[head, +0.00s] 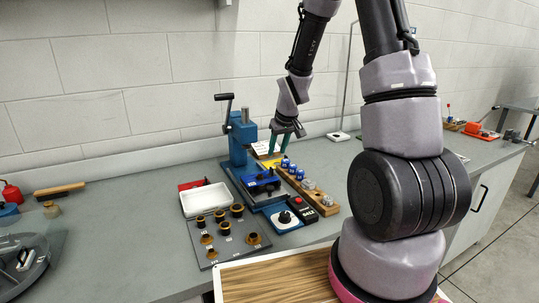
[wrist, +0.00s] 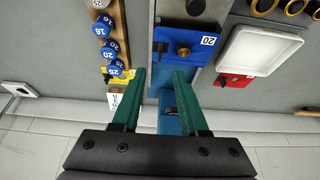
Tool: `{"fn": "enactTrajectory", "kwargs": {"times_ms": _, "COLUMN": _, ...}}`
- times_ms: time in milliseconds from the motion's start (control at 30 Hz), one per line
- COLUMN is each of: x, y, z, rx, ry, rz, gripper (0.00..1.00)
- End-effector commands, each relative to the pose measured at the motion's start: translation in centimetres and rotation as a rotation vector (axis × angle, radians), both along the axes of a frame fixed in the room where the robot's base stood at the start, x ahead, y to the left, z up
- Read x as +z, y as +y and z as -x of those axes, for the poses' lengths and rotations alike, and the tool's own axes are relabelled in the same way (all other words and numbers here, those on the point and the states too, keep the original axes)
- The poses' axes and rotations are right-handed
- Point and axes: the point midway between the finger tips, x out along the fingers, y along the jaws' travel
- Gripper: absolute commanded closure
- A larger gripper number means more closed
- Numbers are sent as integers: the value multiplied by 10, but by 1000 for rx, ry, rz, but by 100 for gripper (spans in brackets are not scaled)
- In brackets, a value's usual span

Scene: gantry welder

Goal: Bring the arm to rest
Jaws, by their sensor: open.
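The fingers point down toward the welder's bed, where a blue block tagged 20 (wrist: 186,43) sits. My arm reaches up from the right and bends down to the gripper. The space right under the fingertips is partly hidden by the gripper in the head view.
A wooden rack (head: 312,193) with several blue-topped pieces stands close right of the welder.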

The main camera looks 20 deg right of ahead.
Motion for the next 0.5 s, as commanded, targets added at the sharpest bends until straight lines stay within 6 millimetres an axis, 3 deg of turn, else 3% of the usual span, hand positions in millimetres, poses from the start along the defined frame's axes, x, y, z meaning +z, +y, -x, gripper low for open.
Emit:
{"fn": "enactTrajectory", "kwargs": {"times_ms": 167, "x": 33, "y": -3, "z": 8, "rx": -34, "ry": -18, "rz": -7, "gripper": 57}}
{"fn": "enactTrajectory", "kwargs": {"times_ms": 500, "x": 149, "y": -11, "z": 66, "rx": -198, "ry": -74, "rz": -74, "gripper": 57}}
